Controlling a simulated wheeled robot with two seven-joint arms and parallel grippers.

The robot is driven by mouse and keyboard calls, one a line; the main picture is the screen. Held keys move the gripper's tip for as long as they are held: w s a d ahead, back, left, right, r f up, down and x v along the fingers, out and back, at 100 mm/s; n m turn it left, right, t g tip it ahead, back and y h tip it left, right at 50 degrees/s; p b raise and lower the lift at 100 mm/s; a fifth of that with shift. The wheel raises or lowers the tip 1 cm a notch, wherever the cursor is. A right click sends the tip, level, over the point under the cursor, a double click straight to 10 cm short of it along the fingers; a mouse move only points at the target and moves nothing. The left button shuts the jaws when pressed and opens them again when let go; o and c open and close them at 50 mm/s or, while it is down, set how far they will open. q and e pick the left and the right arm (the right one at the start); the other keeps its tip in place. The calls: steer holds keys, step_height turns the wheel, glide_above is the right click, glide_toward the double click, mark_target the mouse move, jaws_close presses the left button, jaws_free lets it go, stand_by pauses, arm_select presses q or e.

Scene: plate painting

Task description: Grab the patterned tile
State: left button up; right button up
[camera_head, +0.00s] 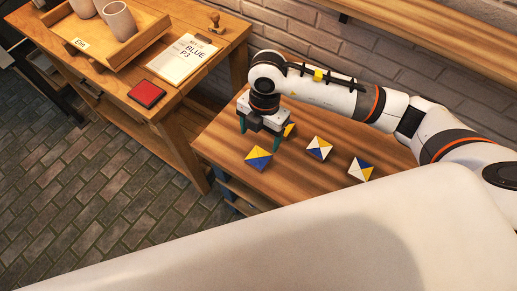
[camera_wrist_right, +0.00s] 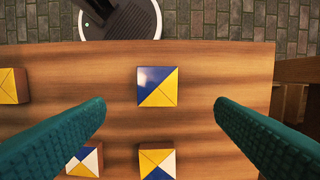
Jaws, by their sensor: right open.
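Several small square tiles with triangle patterns lie on the wooden table. One blue-and-yellow tile (camera_head: 258,158) is near the table's front edge. A mostly yellow tile (camera_head: 290,130) is partly hidden behind my right gripper (camera_head: 260,135). Two white, yellow and blue tiles (camera_head: 319,148) (camera_head: 361,169) lie further right. My right gripper points down above the table, open and empty. In the right wrist view, a blue-and-yellow tile (camera_wrist_right: 158,87) lies below and between the open teal fingers (camera_wrist_right: 160,105), touching neither. My left gripper is not in view.
In the right wrist view, a yellow tile (camera_wrist_right: 12,86) sits left and two tiles (camera_wrist_right: 88,160) (camera_wrist_right: 157,162) lie at the bottom. A second table holds a clipboard reading BLUE P3 (camera_head: 187,59), a red pad (camera_head: 146,94), a stamp (camera_head: 214,20) and a tray (camera_head: 90,50) with cups.

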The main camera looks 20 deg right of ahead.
mark_target(259, 157)
steer(key=f, duration=0.3)
steer(key=shift+s+a+f, duration=0.2)
steer(key=shift+w+f+p, duration=0.1)
steer(key=shift+f+p, duration=0.2)
steer(key=f, duration=0.2)
steer(key=s+f+p, duration=0.1)
steer(key=f, duration=0.1)
steer(key=shift+a+f, duration=0.1)
steer(key=shift+f, duration=0.25)
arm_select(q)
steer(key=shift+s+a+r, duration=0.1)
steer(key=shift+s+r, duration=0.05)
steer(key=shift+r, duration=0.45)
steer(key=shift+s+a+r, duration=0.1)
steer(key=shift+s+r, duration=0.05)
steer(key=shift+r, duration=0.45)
arm_select(e)
steer(key=shift+w+f, duration=0.1)
steer(key=shift+c, duration=0.6)
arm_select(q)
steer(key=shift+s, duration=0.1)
arm_select(e)
steer(key=c, duration=1)
